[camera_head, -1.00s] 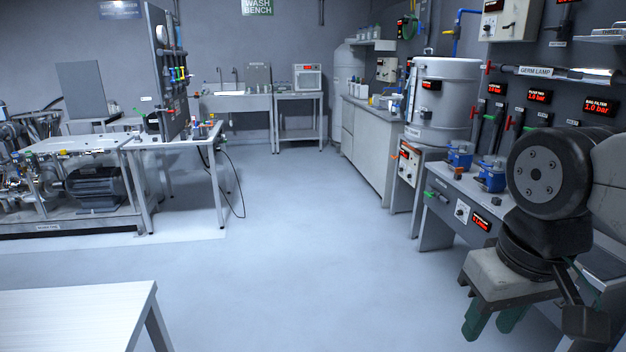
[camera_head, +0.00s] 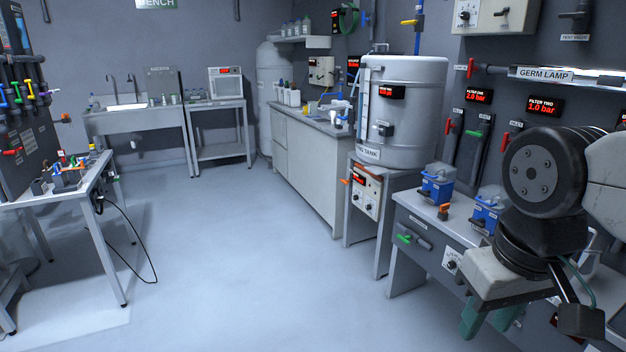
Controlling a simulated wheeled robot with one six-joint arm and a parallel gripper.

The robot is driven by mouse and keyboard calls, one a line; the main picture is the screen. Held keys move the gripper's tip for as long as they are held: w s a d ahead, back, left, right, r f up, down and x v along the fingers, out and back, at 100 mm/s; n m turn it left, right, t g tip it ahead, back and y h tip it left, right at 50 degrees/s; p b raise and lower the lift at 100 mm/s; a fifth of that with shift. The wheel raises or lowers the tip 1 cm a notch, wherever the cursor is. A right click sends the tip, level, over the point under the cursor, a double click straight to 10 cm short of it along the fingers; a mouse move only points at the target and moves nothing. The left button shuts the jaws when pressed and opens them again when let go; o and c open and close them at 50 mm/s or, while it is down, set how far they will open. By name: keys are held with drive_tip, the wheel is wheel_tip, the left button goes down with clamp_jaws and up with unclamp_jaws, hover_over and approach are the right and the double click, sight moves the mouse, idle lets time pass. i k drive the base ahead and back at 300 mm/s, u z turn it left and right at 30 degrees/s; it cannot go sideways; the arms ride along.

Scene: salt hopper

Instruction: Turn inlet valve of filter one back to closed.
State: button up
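The filter one display (camera_head: 479,97) is a red readout on the right wall, apparently showing 2.0 bar. Below and beside it are a red valve handle (camera_head: 449,127) and a green valve handle (camera_head: 478,134) on dark vertical bodies. Another red handle (camera_head: 504,140) is further right, near the filter two display (camera_head: 545,107). The small labels are unreadable, so I cannot tell which handle is filter one's inlet. My gripper (camera_head: 490,320) hangs at the lower right, pointing down, with green fingers apart and nothing visible between them. It is well away from the handles. My arm hides part of the wall.
A bench (camera_head: 412,213) with blue units (camera_head: 437,183) runs below the valves. A large steel tank (camera_head: 405,115) stands left of it. A table (camera_head: 85,190) with a panel is at the left. The floor (camera_head: 240,260) between is clear.

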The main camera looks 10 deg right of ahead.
sight(449, 125)
drive_tip(key=z, duration=0.5)
drive_tip(key=i, duration=2.05)
drive_tip(key=z, duration=0.45)
